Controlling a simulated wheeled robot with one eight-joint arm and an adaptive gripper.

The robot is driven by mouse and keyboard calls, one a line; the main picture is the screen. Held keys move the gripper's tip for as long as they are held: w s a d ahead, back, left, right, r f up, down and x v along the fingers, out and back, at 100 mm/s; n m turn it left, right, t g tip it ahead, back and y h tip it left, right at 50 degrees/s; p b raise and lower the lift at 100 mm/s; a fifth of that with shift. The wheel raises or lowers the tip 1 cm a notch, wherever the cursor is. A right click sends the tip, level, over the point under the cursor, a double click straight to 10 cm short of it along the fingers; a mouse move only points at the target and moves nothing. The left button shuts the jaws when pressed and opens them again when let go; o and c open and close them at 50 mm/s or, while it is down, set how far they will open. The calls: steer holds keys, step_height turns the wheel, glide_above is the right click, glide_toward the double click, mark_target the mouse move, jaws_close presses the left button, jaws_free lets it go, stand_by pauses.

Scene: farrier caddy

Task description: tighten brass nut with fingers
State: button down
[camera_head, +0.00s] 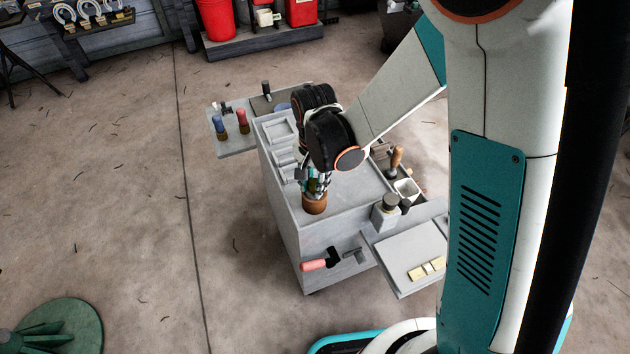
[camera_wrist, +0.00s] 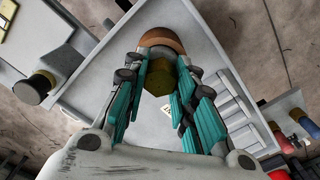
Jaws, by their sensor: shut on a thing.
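The brass nut (camera_wrist: 158,80) shows in the wrist view as a dull yellow, six-sided piece between my fingers. My gripper (camera_wrist: 160,66) is shut on it, with one teal-and-black finger on each side. A brown, rounded, cup-like piece (camera_wrist: 162,40) lies just beyond the fingertips. In the head view my gripper (camera_head: 317,184) points down at the near end of the grey caddy's top (camera_head: 350,196), right above the same brown piece (camera_head: 314,204). The nut is hidden there by my fingers. The nut's thread and seating cannot be seen.
A dark-capped bottle (camera_head: 386,212) and a wooden-handled tool (camera_head: 396,158) stand right of my gripper. A red-handled hammer (camera_head: 318,263) is on the caddy's near side. Blue (camera_head: 219,126) and red (camera_head: 242,120) handles stand at left.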

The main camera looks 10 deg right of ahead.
mark_target(314, 182)
steer(key=m+b, duration=0.1)
steer(key=m, duration=0.4)
steer(key=m+b, duration=0.1)
steer(key=m, duration=0.5)
steer(key=shift+s+f, duration=0.1)
stand_by(0.4)
steer(key=c, duration=1.5)
jaws_free()
steer(key=shift+r+p, duration=1.85)
steer(key=shift+r, duration=0.7)
